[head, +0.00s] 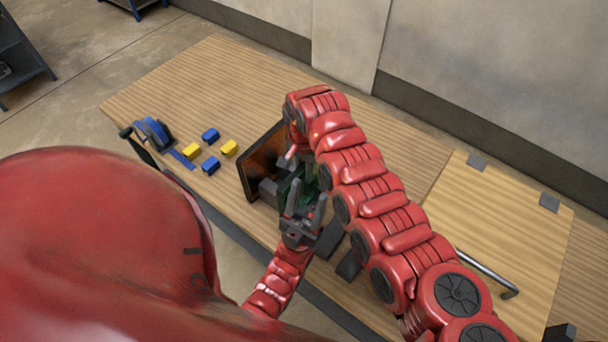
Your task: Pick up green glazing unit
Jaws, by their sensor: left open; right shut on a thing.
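The green glazing unit (289,188) shows as a dark green panel in the middle of the table, beside an upright framed brown board. My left gripper (305,194) comes up from below with its jaws open, close in front of the green unit; I cannot tell if they touch. My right arm arches over from the right and bends down at the board. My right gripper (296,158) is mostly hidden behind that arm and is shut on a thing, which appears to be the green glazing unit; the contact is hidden.
The brown board (259,158) stands upright with grey blocks by it. Blue blocks (210,135), yellow blocks (229,147) and a blue clamp-like tool (154,132) lie to the left. A wooden panel (500,205) with grey pads and a metal handle (485,270) is at right. The table's back left is clear.

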